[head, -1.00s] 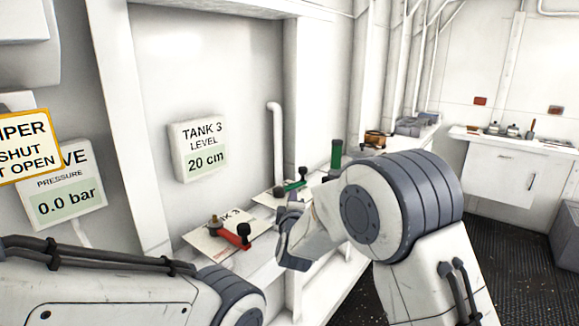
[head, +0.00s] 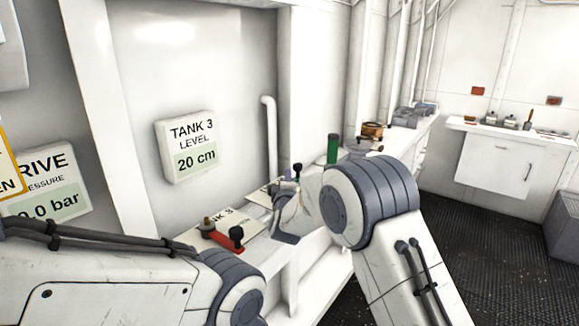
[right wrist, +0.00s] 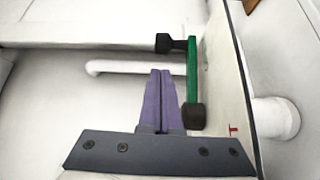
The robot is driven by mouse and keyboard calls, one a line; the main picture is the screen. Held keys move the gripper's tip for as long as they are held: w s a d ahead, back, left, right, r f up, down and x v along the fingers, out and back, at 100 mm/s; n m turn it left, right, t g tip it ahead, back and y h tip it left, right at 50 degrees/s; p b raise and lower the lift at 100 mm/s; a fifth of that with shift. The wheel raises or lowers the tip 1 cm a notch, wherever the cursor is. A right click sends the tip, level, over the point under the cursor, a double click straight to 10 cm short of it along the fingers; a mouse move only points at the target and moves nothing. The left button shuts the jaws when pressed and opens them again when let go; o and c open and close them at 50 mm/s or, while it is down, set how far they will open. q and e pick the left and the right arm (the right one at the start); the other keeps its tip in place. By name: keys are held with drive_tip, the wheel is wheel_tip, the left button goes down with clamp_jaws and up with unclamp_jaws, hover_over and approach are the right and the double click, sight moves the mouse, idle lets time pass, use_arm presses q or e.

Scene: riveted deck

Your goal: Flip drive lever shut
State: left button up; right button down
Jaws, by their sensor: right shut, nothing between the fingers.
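My right gripper (right wrist: 161,72) is shut and empty, its purple fingers together. In the right wrist view a green lever (right wrist: 193,75) with black knobs stands just right of the fingers, beside a pale plate with a red mark. I see no contact between fingers and lever. In the head view my right wrist hides most of this lever; one black knob (head: 297,168) shows above it. A red lever (head: 222,237) with a black knob lies on the TANK 3 plate (head: 250,222), left of my right wrist. I cannot read which lever is the drive lever. My left gripper is out of view.
A DRIVE PRESSURE sign (head: 45,180) reads 0.0 bar, and a TANK 3 LEVEL sign (head: 187,145) reads 20 cm. A green cylinder (head: 333,148) stands further along the ledge. A white pipe (head: 271,140) rises behind. Dark floor is open at right.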

drive_tip(key=shift+w+p, duration=0.65)
drive_tip(key=shift+w, duration=1.8)
